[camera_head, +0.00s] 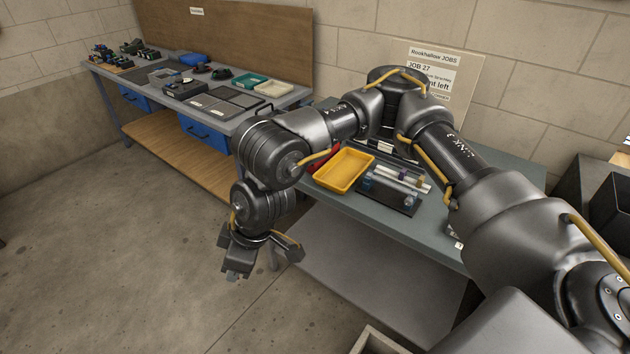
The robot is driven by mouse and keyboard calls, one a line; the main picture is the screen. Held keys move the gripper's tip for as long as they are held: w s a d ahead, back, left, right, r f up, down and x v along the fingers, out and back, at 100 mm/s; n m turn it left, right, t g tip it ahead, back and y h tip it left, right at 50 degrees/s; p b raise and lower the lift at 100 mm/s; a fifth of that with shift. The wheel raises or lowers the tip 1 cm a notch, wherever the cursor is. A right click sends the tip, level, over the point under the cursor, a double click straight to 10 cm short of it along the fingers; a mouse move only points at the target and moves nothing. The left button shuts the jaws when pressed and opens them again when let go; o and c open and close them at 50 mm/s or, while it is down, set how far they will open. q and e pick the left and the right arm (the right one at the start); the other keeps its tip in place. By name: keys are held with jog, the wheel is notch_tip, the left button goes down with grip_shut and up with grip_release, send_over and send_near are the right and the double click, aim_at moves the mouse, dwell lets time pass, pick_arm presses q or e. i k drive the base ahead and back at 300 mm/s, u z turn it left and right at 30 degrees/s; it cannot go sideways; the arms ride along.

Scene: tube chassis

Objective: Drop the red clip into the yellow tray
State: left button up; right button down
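The yellow tray (343,171) sits on the grey-green bench at centre and looks empty. A red object (325,155) shows just behind and left of it, partly hidden by my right arm; I cannot tell what it is. I cannot make out a red clip. My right gripper (264,262) hangs in front and left of the bench, pointing down over the floor. Its fingers are apart with nothing between them. My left gripper is not in view.
A dark fixture (388,196) with blue blocks and pale tubes stands right of the tray. A purple piece (402,174) and a yellow piece (420,181) are at the tubes. Another bench (160,74) with parts stands back left. The floor at left is clear.

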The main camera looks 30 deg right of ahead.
aim_at(341, 177)
jog(key=u, duration=0.25)
jog(key=k, duration=0.35)
jog(key=u, duration=0.6)
jog(key=i, duration=1.5)
jog(key=z, duration=0.8)
jog(key=i, duration=0.95)
jog(key=z, duration=1.25)
jog(key=i, duration=0.4)
jog(key=z, duration=0.4)
